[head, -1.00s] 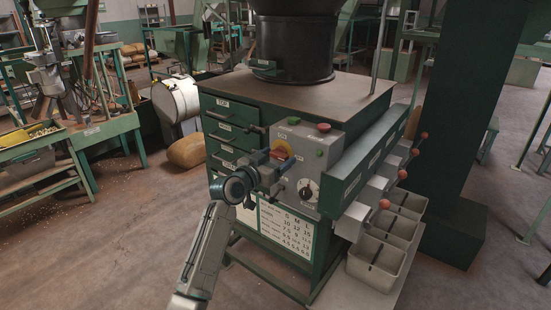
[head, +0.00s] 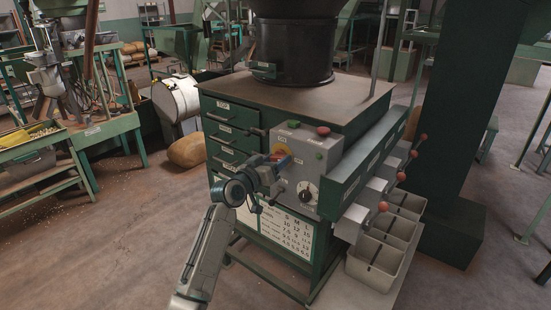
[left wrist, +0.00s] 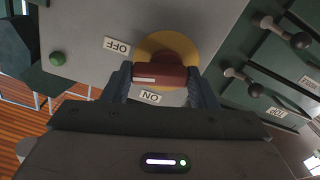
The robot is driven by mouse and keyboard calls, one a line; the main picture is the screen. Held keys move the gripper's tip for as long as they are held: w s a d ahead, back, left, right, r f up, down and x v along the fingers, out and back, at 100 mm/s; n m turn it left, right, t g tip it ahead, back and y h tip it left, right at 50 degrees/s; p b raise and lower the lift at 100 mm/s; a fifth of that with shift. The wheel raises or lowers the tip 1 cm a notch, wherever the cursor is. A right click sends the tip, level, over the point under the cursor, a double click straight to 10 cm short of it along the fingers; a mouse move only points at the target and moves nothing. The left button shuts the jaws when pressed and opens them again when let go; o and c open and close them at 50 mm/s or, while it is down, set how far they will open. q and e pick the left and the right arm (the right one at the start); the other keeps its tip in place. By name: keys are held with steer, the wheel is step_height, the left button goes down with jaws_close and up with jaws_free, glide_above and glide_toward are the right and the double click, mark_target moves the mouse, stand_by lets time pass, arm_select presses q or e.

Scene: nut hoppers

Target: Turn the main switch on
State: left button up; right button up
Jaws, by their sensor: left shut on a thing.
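The main switch (head: 277,149) is a red handle on a yellow disc, on the front of a grey control box (head: 327,166). In the left wrist view, the red handle (left wrist: 174,76) lies across the picture between my two fingers. Its white mark is at its left end, between the OFF label (left wrist: 117,46) and the ON label (left wrist: 151,97). My left gripper (head: 276,163) is shut on this handle, and it partly hides the switch in the head view. My right gripper is not in view.
The box also carries a black dial (head: 307,192), a red button (head: 323,131) and green buttons (head: 293,124). Red-knobbed levers (head: 383,206) and grey bins (head: 373,262) stand to the right. Green drawers (head: 228,134) with black handles are beside the box.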

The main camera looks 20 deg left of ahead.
arm_select(q)
steer(key=shift+r+n+p, duration=0.2)
steer(key=shift+n+p, duration=0.35)
steer(key=shift+n, duration=0.45)
steer(key=n+p, duration=0.2)
steer(key=n, duration=0.1)
steer(key=shift+a+n, duration=0.1)
steer(key=shift+n, duration=0.3)
steer(key=shift+r+n+p, duration=0.1)
steer(key=shift+n+p, duration=0.6)
steer(key=shift+n, duration=0.1)
steer(key=n+p, duration=0.2)
steer(key=n, duration=0.1)
steer(key=shift+a+n, duration=0.15)
steer(key=shift+n, duration=0.15)
steer(key=n+p, duration=0.1)
steer(key=n, duration=0.1)
steer(key=shift+w+n+p, duration=0.1)
steer(key=shift+n+p, duration=0.2)
steer(key=shift+p, duration=0.05)
steer(key=shift+n, duration=0.4)
